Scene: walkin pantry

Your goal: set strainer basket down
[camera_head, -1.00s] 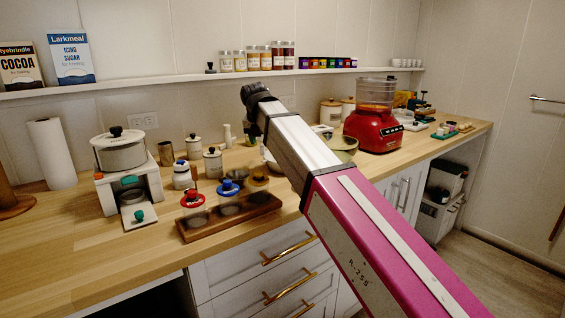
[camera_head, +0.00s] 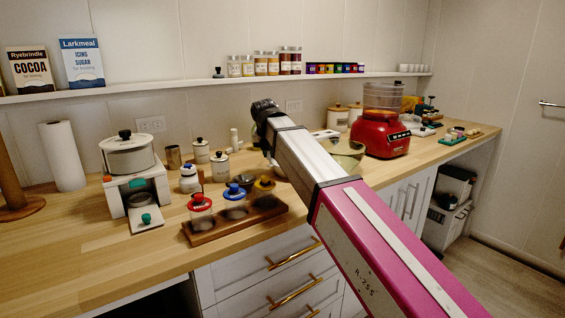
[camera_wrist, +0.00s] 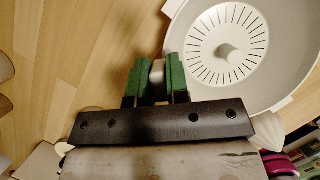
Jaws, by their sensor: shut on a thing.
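The strainer basket (camera_wrist: 272,88) is a pale round dish with radial slots and a central knob, at the upper right of the wrist view. My gripper (camera_wrist: 157,82) has green-padded fingers, shut on a small pale piece beside the basket's rim; this looks like part of the basket, but the join is not clear. Wooden counter shows below and to the left. In the head view my arm hides the gripper's fingertips. A pale round vessel (camera_head: 348,155) shows just right of my arm; I cannot tell whether it is the basket.
A red food processor (camera_head: 380,135) stands right of my arm. Lidded jars in a wooden rack (camera_head: 208,236), canisters and a white pot (camera_head: 128,160) on a stand are to the left. The counter's front left (camera_head: 70,260) is clear.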

